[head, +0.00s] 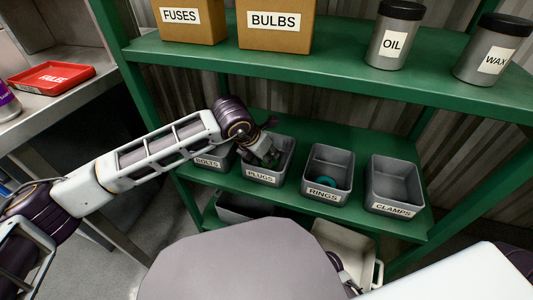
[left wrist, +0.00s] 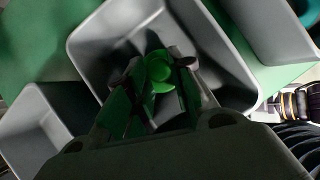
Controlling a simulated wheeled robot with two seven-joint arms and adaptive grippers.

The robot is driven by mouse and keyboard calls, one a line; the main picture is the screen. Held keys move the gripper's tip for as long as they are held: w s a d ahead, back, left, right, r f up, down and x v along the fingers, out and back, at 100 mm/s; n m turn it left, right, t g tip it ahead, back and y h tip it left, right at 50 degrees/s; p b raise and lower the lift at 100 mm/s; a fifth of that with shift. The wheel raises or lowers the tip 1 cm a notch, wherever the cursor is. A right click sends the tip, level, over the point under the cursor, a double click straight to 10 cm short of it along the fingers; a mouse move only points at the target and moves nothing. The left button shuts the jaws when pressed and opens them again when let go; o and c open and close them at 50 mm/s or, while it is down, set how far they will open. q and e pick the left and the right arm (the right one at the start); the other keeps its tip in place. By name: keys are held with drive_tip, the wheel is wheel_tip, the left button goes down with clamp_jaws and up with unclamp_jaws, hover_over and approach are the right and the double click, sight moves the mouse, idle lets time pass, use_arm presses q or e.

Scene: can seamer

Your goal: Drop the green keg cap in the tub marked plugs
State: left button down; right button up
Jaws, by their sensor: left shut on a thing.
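The green keg cap (left wrist: 160,72) is between the fingertips of my left gripper (left wrist: 157,80) in the left wrist view. That gripper is shut on it. In the head view, my left gripper (head: 270,157) points down into the grey tub marked plugs (head: 262,179) on the green shelf. The plugs tub's inner wall (left wrist: 100,45) surrounds the cap and fingertips in the left wrist view. I cannot tell how high the cap is above the tub floor.
The bolts tub (head: 208,163) is left of the plugs tub, partly behind my left arm. The rings tub (head: 323,194), with a teal ring (head: 326,181), and the empty clamps tub (head: 393,208) are to the right. An upper green shelf (head: 330,70) overhangs behind.

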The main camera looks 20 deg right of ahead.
use_arm(q)
drive_tip(key=c, duration=1.2)
unclamp_jaws()
drive_tip(key=shift+c, duration=0.2)
use_arm(e)
drive_tip(key=shift+w, duration=0.1)
use_arm(q)
drive_tip(key=shift+r, duration=0.15)
drive_tip(key=shift+r, duration=0.45)
drive_tip(key=shift+a+r, duration=0.15)
drive_tip(key=shift+r, duration=0.2)
drive_tip(key=s+a+r+p, duration=0.2)
drive_tip(key=s+a, duration=0.2)
drive_tip(key=a, duration=0.2)
drive_tip(key=s+a+r+p, duration=0.1)
drive_tip(key=s+a+p, duration=0.2)
drive_tip(key=s+a, duration=0.1)
drive_tip(key=shift+a+r, duration=0.35)
drive_tip(key=shift+a, duration=0.55)
use_arm(e)
drive_tip(key=shift+g+h, duration=0.3)
drive_tip(key=shift+s+d+r, duration=0.15)
drive_tip(key=shift+d+r, duration=0.1)
drive_tip(key=shift+r, duration=0.85)
drive_tip(key=shift+s+d+r, duration=0.1)
drive_tip(key=shift+d+r, duration=0.1)
drive_tip(key=shift+r, duration=0.9)
drive_tip(key=shift+s+f, duration=0.1)
drive_tip(key=shift+s, duration=0.05)
